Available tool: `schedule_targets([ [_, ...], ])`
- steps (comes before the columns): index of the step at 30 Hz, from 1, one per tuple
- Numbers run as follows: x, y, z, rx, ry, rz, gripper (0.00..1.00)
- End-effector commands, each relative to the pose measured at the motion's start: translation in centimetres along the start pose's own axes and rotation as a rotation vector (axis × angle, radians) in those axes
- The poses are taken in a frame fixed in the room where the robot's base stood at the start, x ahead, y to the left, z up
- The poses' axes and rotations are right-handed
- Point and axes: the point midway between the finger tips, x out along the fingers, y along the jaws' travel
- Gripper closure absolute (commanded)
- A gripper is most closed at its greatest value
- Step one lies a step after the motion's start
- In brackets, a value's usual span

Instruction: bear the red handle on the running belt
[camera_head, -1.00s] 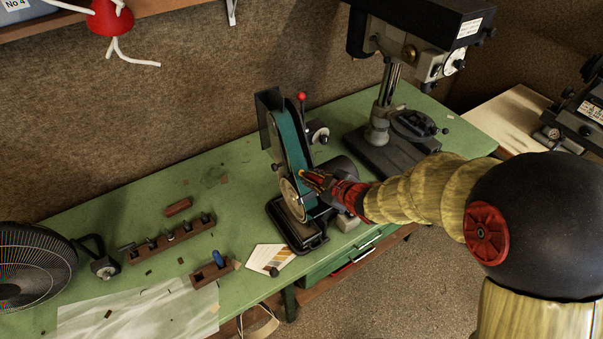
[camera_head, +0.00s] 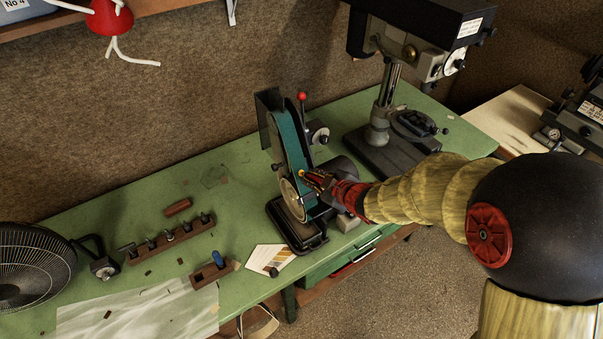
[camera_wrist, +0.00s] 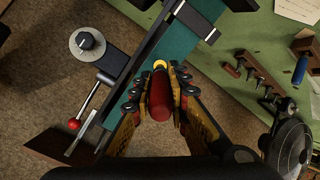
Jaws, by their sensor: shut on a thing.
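My gripper (camera_wrist: 161,92) is shut on the red handle (camera_wrist: 160,100), which lies lengthwise between the two fingers in the wrist view. A small brass-coloured tip (camera_wrist: 160,64) at the handle's far end points at the teal belt (camera_wrist: 176,52). In the head view my gripper (camera_head: 318,181) is at the right side of the belt sander's belt (camera_head: 291,140), with the brass tip at or very near the belt. I cannot tell for sure whether it touches. The handle is mostly hidden by the fingers in the head view.
A red-knobbed lever (camera_head: 302,97) stands beside the sander. A drill press (camera_head: 388,120) is to the right. A wooden tool rack (camera_head: 172,238), a block with a blue-handled tool (camera_head: 212,271) and a fan (camera_head: 35,265) are left. Green bench (camera_head: 110,215) is partly clear.

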Motion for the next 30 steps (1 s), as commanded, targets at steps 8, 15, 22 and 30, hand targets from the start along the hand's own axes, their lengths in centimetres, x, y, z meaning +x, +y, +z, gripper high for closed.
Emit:
schedule_targets([
  [8, -1.1, 0.1, -0.1, 0.0, -0.001, 0.001, 1.0],
  [15, -3.8, 0.2, -0.2, 0.0, -0.001, 0.001, 1.0],
  [22, -6.2, 0.2, -0.2, -0.001, 0.0, 0.001, 1.0],
  [30, -7.1, 0.0, 0.0, 0.0, 0.0, 0.0, 1.0],
])
